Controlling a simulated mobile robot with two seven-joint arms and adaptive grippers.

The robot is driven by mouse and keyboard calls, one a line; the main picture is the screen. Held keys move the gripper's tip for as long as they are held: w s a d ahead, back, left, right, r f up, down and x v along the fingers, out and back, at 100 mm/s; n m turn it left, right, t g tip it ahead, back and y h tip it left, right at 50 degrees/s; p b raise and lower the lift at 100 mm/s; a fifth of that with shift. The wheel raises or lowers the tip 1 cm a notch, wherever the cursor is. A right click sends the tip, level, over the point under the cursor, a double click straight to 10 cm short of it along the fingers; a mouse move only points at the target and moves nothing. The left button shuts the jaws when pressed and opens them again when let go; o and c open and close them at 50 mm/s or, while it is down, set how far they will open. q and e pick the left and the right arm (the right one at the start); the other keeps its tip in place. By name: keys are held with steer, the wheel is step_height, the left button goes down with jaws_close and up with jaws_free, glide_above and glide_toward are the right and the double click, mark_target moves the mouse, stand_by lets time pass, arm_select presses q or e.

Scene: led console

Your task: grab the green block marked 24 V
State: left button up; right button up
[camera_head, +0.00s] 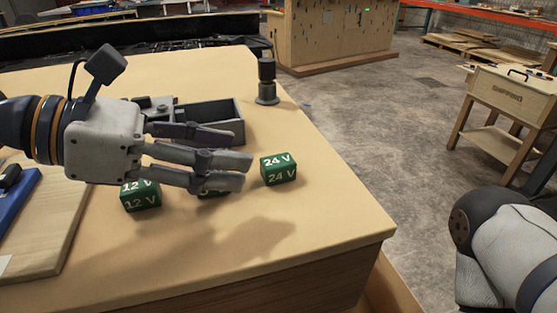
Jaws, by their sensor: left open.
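The green block marked 24 V (278,169) sits on the table, to the right of my left gripper's fingertips and apart from them. My left gripper (241,156) comes in from the left above the table, open and empty, with its fingers pointing right. A green block marked 12 V (141,195) sits on the table below the gripper's palm. Another green block (213,193) is mostly hidden under the gripper's fingers, and its marking cannot be read. My right arm shows at the lower right, but its gripper is out of view.
A grey open box (232,112) stands behind my left gripper. A dark cylindrical object (266,82) stands near the table's far right edge. A wooden board with a blue item (45,232) lies at the left. The table's (315,222) front right area is clear.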

mark_target(274, 161)
arm_select(q)
steer(key=x, duration=0.6)
steer(key=shift+w+d+f, duration=0.1)
steer(key=shift+w+f, duration=0.1)
steer(key=shift+f, duration=0.05)
jaws_close()
